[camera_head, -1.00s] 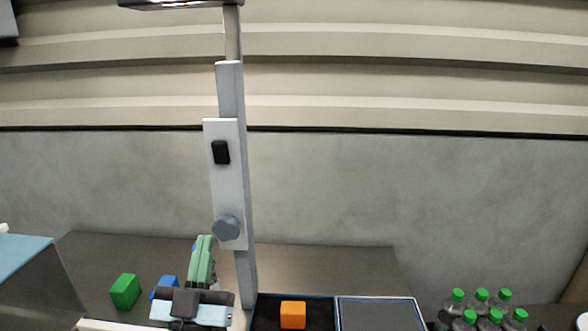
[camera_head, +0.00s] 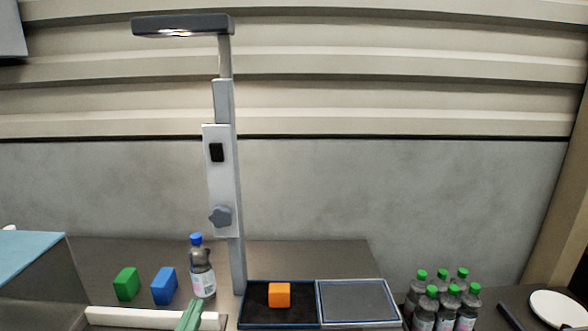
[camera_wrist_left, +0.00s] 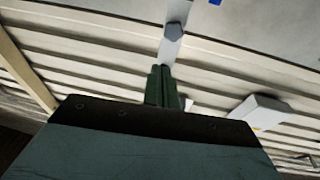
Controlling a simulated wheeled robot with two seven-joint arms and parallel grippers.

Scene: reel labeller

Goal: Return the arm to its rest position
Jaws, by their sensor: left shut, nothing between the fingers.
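My left gripper (camera_head: 195,304) shows at the bottom edge of the head view as green fingers pressed together, shut and empty. They overlap a white strip and stand in front of the clear bottle with the blue cap (camera_head: 202,272), hiding its lower edge. I cannot tell whether they touch the bottle. In the left wrist view the green fingers (camera_wrist_left: 161,70) are side by side with nothing between them. My right gripper is in neither view.
A grey post (camera_head: 227,180) with a lamp head (camera_head: 183,25) rises from the bench. Green (camera_head: 126,284) and blue (camera_head: 164,287) blocks stand left of the bottle. An orange cube (camera_head: 279,294) lies in the dark left tray; the right tray (camera_head: 357,301) is empty. Green-capped bottles (camera_head: 447,308) stand right.

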